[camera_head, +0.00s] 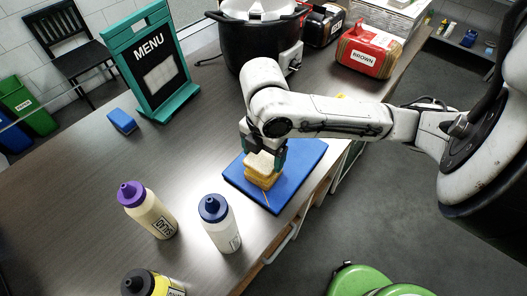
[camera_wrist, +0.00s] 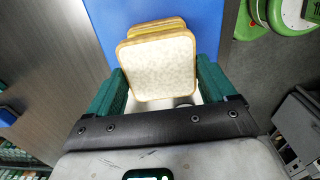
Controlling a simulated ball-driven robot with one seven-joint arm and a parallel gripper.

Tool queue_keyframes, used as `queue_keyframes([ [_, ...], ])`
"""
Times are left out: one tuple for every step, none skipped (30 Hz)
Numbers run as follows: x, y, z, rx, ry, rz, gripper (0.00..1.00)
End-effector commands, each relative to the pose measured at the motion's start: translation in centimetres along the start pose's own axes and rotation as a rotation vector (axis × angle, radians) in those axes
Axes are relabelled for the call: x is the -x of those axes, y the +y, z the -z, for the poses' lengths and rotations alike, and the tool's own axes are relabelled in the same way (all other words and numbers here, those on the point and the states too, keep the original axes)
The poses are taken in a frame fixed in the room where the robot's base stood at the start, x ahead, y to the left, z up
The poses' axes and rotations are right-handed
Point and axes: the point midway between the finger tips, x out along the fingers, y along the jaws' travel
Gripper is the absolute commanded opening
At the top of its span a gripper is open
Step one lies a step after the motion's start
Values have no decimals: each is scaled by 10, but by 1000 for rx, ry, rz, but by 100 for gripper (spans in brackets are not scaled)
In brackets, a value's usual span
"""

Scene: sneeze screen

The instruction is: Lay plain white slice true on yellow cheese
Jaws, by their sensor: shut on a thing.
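The plain white slice (camera_wrist: 158,66), pale with a tan crust, is between the green fingers of my gripper (camera_head: 264,156), which is shut on it. In the head view the slice (camera_head: 260,161) is over a stack of yellow-tan layers (camera_head: 262,180) on the blue board (camera_head: 233,177). In the wrist view a yellowish edge (camera_wrist: 157,25) shows past the slice's far side, so the slice and what lies under it do not line up fully there. I cannot tell whether the slice touches the stack. The yellow cheese cannot be picked out clearly from the layers.
A white bottle with a blue cap (camera_head: 221,226) and a purple-capped bottle (camera_head: 148,210) stand left of the board. A black pot (camera_head: 262,50), a MENU stand (camera_head: 152,62) and a red BROWN bag (camera_head: 368,52) are farther back.

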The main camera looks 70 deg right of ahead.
Motion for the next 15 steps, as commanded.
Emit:
queue_keyframes([
  [-1,0,0,0,0,0,55],
  [-2,0,0,0,1,0,55],
  [-2,0,0,0,1,0,55],
  [-3,0,0,0,1,0,55],
  [-3,0,0,0,1,0,55],
  [-4,0,0,0,1,0,55],
  [-4,0,0,0,1,0,55],
  [-5,0,0,0,1,0,55],
  [-6,0,0,0,1,0,55],
  [-6,0,0,0,1,0,55],
  [-7,0,0,0,1,0,55],
  [-8,0,0,0,0,0,55],
  [-8,0,0,0,0,0,55],
  [-9,0,0,0,0,0,55],
  [-9,0,0,0,0,0,55],
])
